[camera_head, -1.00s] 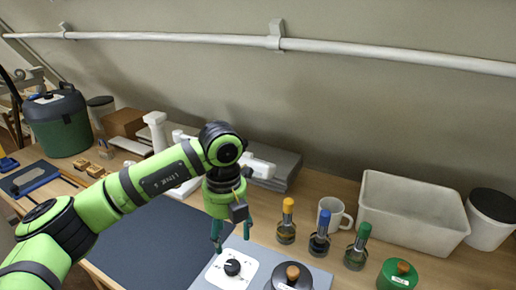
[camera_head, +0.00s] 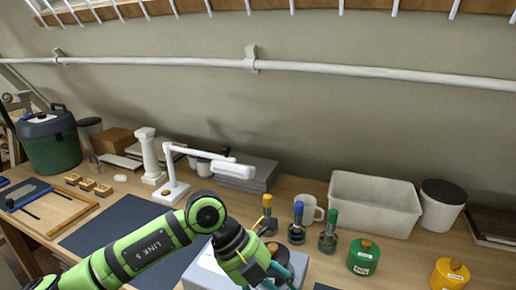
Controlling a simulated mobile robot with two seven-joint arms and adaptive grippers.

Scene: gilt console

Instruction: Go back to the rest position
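My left arm comes in from the lower left, its green link bent down over the bench. My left gripper (camera_head: 270,279) is at the bottom edge, over the grey panel box (camera_head: 203,271), with its teal fingers apart and the tips partly cut off. No object shows between the fingers. A dark pot with a wooden knob (camera_head: 273,247) is partly hidden behind the gripper. My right gripper is not in view.
Yellow (camera_head: 267,218), blue (camera_head: 297,225) and green-topped (camera_head: 329,231) tools stand before a white mug (camera_head: 308,210). A pale bin (camera_head: 374,206), a green canister (camera_head: 363,258) and a yellow canister (camera_head: 450,275) are right. A white lamp (camera_head: 172,192) and dark mat (camera_head: 120,222) are left.

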